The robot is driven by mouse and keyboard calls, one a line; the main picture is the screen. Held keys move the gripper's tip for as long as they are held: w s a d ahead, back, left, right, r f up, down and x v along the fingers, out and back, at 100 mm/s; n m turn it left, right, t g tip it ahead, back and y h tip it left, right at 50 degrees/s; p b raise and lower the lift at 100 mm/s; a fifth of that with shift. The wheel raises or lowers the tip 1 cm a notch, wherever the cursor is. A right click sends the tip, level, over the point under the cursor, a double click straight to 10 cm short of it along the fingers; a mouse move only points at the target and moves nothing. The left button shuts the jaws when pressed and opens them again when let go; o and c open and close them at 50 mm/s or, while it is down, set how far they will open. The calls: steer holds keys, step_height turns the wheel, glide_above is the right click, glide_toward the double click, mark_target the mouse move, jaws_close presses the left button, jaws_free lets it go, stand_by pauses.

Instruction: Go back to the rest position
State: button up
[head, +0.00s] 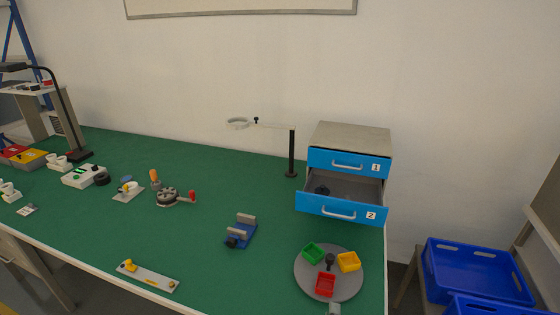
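No part that I can be sure is my gripper shows in the head view. The green bench (200,235) runs along the wall. A small grey piece (335,308) shows at the bottom edge beside the round grey tray; I cannot tell what it belongs to. A drawer cabinet (350,138) stands at the bench's right end. Its lower drawer, marked 2 (342,209), is pulled open with a dark item inside. Its upper drawer, marked 1 (345,163), is shut.
The round tray (349,290) holds green, yellow and red bins. A blue vise (241,232), a ring on a post (291,155), a grey strip (148,277) and several small fixtures stand on the bench. Blue crates (475,270) are at the right. The bench's middle is mostly clear.

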steer(key=s+d+f+m+y, duration=0.2)
steer(key=s+f, duration=0.2)
steer(key=s, duration=0.6)
steer(key=s+d+f+m+y, duration=0.2)
steer(key=s+f+m, duration=0.15)
steer(key=s, duration=0.55)
steer(key=s+d+r+m, duration=0.1)
steer(key=s+r+m, duration=0.1)
steer(key=s, duration=0.3)
steer(key=s+r+m, duration=0.2)
steer(key=s+m, duration=0.1)
steer(key=s, duration=0.3)
steer(key=s+d+r+m+h, duration=0.1)
steer(key=s+r+m, duration=0.1)
steer(key=s, duration=0.4)
steer(key=shift+d+m, duration=0.3)
steer(key=shift+m, duration=0.45)
